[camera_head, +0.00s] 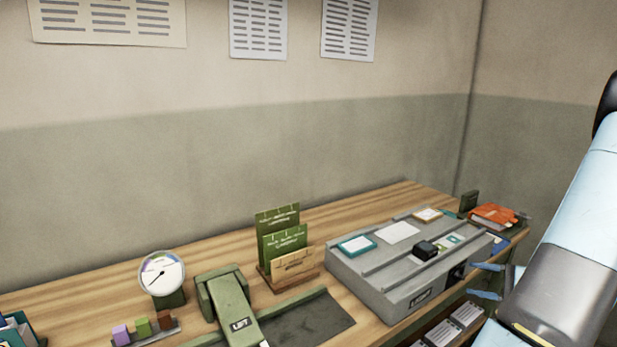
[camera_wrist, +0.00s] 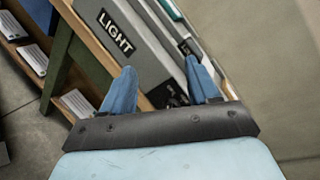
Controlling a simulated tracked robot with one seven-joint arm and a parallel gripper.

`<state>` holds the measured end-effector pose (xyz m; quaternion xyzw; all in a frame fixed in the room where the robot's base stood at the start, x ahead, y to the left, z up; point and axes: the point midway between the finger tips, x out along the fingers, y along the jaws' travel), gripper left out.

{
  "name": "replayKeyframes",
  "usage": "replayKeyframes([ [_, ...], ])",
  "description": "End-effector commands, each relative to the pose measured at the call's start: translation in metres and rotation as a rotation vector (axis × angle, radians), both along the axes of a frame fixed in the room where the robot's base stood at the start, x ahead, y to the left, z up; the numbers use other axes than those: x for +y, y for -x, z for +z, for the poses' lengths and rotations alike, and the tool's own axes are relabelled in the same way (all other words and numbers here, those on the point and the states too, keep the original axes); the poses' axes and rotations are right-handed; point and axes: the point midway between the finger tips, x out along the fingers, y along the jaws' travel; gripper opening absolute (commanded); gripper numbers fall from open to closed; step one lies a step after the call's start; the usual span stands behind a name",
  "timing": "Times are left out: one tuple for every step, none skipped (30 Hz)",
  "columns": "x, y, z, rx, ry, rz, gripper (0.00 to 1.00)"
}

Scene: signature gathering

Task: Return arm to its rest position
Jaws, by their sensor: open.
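My gripper (camera_head: 489,281) is at the lower right of the head view, at the end of my light blue arm. Its two blue fingers are spread apart beside the front right end of the grey box marked LIGHT (camera_head: 403,262). In the wrist view my gripper (camera_wrist: 160,80) shows its two fingers apart with nothing held between them. The grey box (camera_wrist: 150,50) lies beyond the fingers there. I cannot tell whether a finger touches the box or the table edge.
The wooden table (camera_head: 222,249) runs along the wall. On it stand a round dial (camera_head: 161,273), a green LIFT device (camera_head: 232,305), a card holder (camera_head: 282,243) and orange books (camera_head: 493,215). White cards (camera_head: 466,315) lie on a lower shelf.

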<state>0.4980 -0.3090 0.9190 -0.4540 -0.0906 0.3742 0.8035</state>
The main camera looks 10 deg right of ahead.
Motion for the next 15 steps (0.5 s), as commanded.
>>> replayKeyframes([
  [0.014,-0.006,0.012,0.014,0.031,0.053,0.6],
  [0.023,-0.008,0.017,0.025,0.049,0.084,0.6],
  [0.033,-0.011,0.024,0.038,0.073,0.123,0.6],
  [0.041,-0.013,0.03,0.049,0.092,0.15,0.6],
  [0.049,-0.014,0.035,0.058,0.111,0.18,0.6],
  [0.059,-0.016,0.042,0.071,0.139,0.217,0.6],
  [0.067,-0.017,0.047,0.08,0.159,0.243,0.6],
  [0.075,-0.017,0.052,0.088,0.179,0.271,0.6],
  [0.085,-0.018,0.058,0.101,0.208,0.305,0.6],
  [0.093,-0.018,0.062,0.109,0.23,0.331,0.6],
  [0.1,-0.018,0.067,0.117,0.252,0.356,0.6],
  [0.11,-0.018,0.073,0.128,0.282,0.388,0.6],
  [0.117,-0.018,0.077,0.136,0.306,0.412,0.6],
  [0.124,-0.017,0.082,0.142,0.329,0.436,0.6],
  [0.133,-0.016,0.087,0.151,0.361,0.467,0.6],
])
